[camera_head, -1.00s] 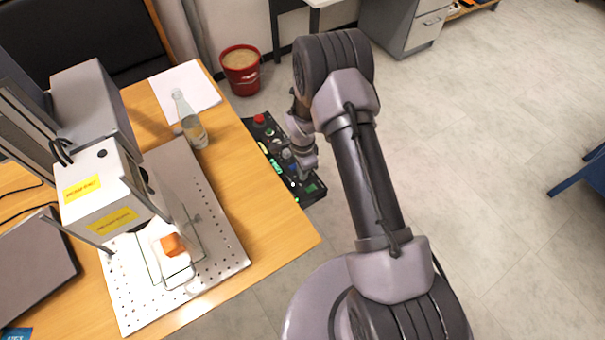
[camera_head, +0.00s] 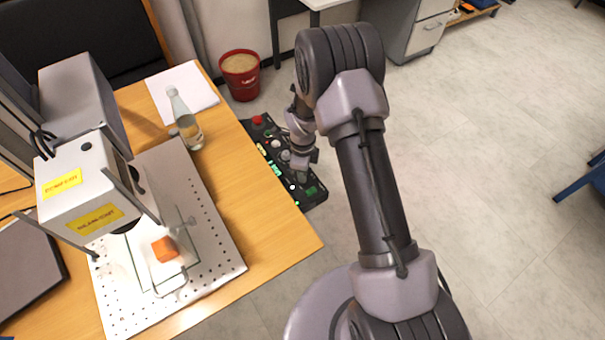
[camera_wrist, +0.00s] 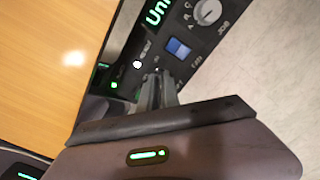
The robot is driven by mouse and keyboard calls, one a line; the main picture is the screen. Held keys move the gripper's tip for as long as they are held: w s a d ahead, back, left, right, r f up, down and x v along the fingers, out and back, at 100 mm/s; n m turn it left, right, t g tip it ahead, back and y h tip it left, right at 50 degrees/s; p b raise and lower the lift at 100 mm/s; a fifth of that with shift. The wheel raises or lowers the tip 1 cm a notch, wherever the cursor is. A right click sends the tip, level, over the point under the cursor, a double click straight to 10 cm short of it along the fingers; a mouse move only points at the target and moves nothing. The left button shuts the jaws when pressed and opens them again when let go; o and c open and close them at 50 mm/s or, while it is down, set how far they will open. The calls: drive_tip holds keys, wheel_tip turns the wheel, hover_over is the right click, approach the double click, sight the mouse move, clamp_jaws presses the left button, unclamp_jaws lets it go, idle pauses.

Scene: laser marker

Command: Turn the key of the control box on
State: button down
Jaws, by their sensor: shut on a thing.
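The black control box (camera_head: 258,135) stands beside the right edge of the wooden table in the head view, with a red button and green lights on its top. In the wrist view its panel (camera_wrist: 201,54) shows a grey knob, a blue switch and a white light. My gripper (camera_head: 299,178) is over the lower part of the box. In the wrist view the narrow fingers of my gripper (camera_wrist: 157,80) are close together at the panel, just below the blue switch. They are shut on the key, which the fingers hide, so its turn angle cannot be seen.
The table (camera_head: 225,150) holds the laser marker (camera_head: 85,175), a perforated plate (camera_head: 205,235) with an orange block (camera_head: 164,249), a bottle (camera_head: 184,122) and white paper (camera_head: 195,92). A red bucket (camera_head: 240,80) stands behind the box.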

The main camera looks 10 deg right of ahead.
idle(0.5)
drive_tip(key=c, duration=1.6)
unclamp_jaws()
wheel_tip(320, 180, up, 18)
drive_tip(key=p, duration=0.5)
drive_tip(key=shift+f+p, duration=0.25)
drive_tip(key=shift+p, duration=0.15)
